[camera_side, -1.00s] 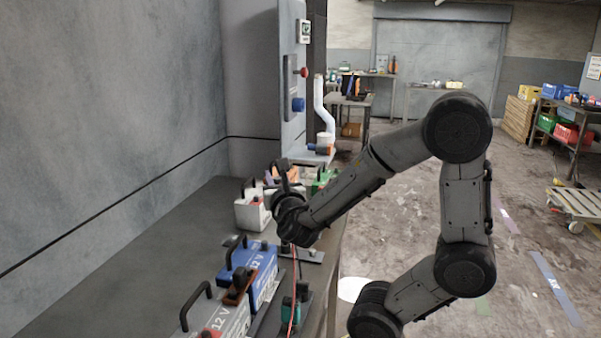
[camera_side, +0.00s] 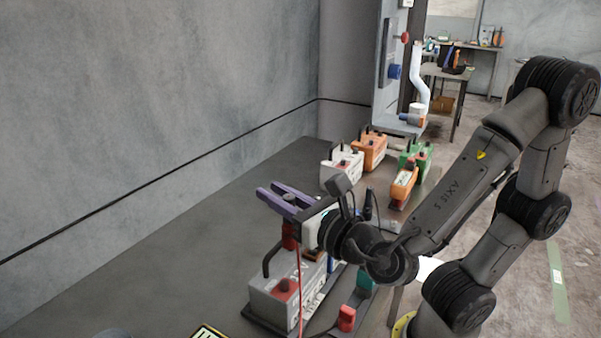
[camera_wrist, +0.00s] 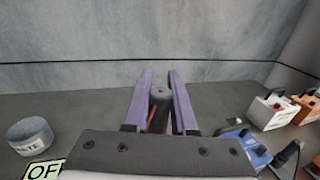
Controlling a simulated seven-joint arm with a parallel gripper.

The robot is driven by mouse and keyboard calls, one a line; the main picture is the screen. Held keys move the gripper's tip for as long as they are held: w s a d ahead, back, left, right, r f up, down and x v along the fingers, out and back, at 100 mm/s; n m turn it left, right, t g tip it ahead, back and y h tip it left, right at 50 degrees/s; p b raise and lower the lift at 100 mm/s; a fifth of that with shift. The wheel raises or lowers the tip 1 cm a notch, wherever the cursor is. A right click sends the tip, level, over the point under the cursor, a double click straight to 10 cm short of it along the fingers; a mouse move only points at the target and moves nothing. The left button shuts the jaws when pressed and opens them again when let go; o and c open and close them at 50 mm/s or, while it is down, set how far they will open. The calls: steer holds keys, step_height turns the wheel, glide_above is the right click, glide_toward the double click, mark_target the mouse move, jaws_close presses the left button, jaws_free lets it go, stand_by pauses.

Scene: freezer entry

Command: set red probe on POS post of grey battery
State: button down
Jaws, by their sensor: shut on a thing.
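The grey battery (camera_side: 268,304) stands on the bench at the lower middle of the side view, with a black handle. A red post (camera_side: 287,287) shows on its top. My gripper (camera_side: 270,189) has purple fingers and is shut on the red probe (camera_side: 290,237), which hangs upright below the fingers with its red lead (camera_side: 299,285) running down. The probe appears above the battery; its tip and any contact with the post cannot be made out. In the wrist view, the probe's dark top (camera_wrist: 159,93) sits between the fingers, and the battery is hidden.
White (camera_side: 341,168), orange (camera_side: 369,150) and green (camera_side: 414,156) batteries stand farther back. A blue battery (camera_wrist: 250,150) and a round grey container (camera_wrist: 30,136) show in the wrist view. The bench toward the wall is clear.

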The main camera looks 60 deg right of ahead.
mark_target(288, 243)
steer(key=a+y, duration=0.1)
steer(key=a, duration=0.1)
steer(key=s+a+n+y, duration=0.1)
steer(key=a, duration=0.1)
steer(key=shift+a+n, duration=0.1)
steer(key=shift+n, duration=0.2)
steer(key=shift+f, duration=1.95)
steer(key=shift+f, duration=1.35)
steer(key=c, duration=0.6)
jaws_free()
steer(key=shift+c, duration=0.2)
